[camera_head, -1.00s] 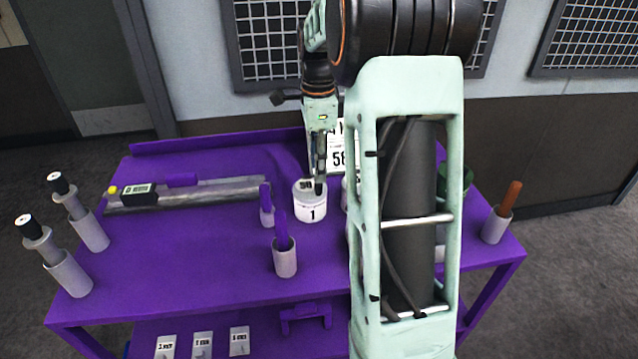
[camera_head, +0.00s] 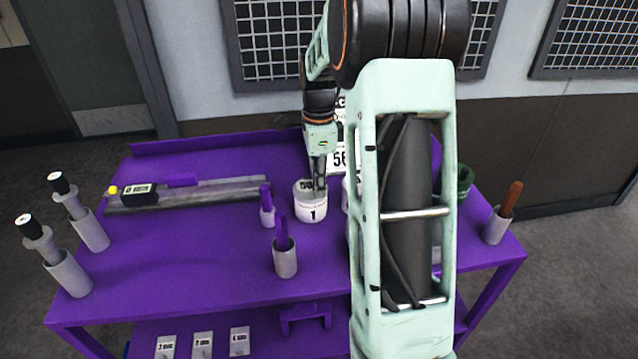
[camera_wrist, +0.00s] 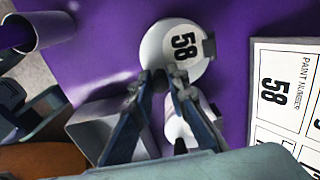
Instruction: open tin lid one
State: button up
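Tin one (camera_head: 311,211) is a white tin with a "1" on its front, standing on the purple bench. Its round white lid (camera_wrist: 176,42) bears "58" and looks seated flat, with a dark tab (camera_wrist: 208,48) at its right edge in the wrist view. My gripper (camera_head: 320,187) points down at the right part of the lid in the head view. In the wrist view my gripper (camera_wrist: 163,76) has its fingertips close together at the lid's lower edge. No object shows between them; whether they touch the lid is unclear.
Grey cups with purple handles (camera_head: 285,260) stand in front, and a long metal tool (camera_head: 190,192) lies left. A cup with a brown handle (camera_head: 497,226) is right. My arm hides the bench's right middle.

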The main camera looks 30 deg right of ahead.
jog(key=shift+r+p, duration=0.15)
jog(key=shift+p, duration=0.15)
grip_shut()
jog(key=p, duration=0.2)
jog(key=r+g+p, duration=0.1)
jog(key=p, duration=0.1)
jog(key=shift+w+r, duration=0.2)
jog(key=shift+w, duration=0.05)
jog(key=g+p, duration=0.1)
jog(key=p, duration=0.1)
jog(key=r+g+p, duration=0.1)
jog(key=p, duration=0.1)
jog(key=shift+w+d+y, duration=0.2)
jog(key=shift+w+y, duration=0.15)
jog(key=shift+y, duration=0.05)
jog(key=g+p, duration=0.1)
jog(key=w+g+p, duration=0.1)
jog(key=p, duration=0.1)
jog(key=shift+w+d+r+y, duration=0.15)
jog(key=shift+y, duration=0.25)
jog(key=shift+w+d+r+g+p, duration=0.2)
jog(key=shift+w+g+p, duration=0.3)
jog(key=shift+g, duration=0.4)
jog(key=shift+r+g, duration=0.15)
jog(key=shift+g, duration=0.15)
